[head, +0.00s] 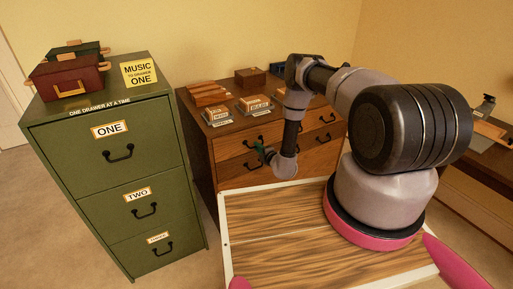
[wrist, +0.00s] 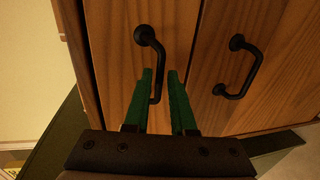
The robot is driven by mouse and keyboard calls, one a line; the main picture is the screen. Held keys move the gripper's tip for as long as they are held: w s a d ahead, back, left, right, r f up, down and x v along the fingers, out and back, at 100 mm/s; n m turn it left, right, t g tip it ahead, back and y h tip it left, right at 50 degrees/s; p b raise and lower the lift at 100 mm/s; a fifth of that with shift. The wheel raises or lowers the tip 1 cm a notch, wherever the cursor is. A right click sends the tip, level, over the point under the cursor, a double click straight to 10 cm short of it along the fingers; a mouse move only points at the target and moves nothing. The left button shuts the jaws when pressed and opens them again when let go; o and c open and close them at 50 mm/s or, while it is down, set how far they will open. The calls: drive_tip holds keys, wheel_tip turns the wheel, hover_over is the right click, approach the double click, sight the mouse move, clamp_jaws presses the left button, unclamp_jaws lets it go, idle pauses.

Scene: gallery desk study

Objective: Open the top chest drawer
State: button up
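The wooden chest (head: 199,139) stands in the middle of the head view, with black handles on its drawer fronts. The upper left drawer's handle (head: 252,144) is beside my gripper (head: 262,150). In the wrist view my gripper (wrist: 162,78) has its two green fingers apart. The near handle (wrist: 158,62) runs down between them, closer to the left finger; I cannot tell whether it touches. A second handle (wrist: 243,66) is to the right, on the neighbouring drawer front. The drawer fronts look closed. My arm hides part of the chest.
A green filing cabinet (head: 75,155) with drawers labelled ONE, TWO and THREE stands close on the left. Boxes (head: 254,103) and a tool-like case (head: 70,78) sit on the tops. A wood-grained surface (head: 275,240) lies in front. A desk (head: 470,185) is at right.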

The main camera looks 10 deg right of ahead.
drive_tip(key=shift+w+a+f, duration=0.1)
drive_tip(key=shift+w+a, duration=0.1)
drive_tip(key=shift+w, duration=0.5)
clamp_jaws()
idle(1.0)
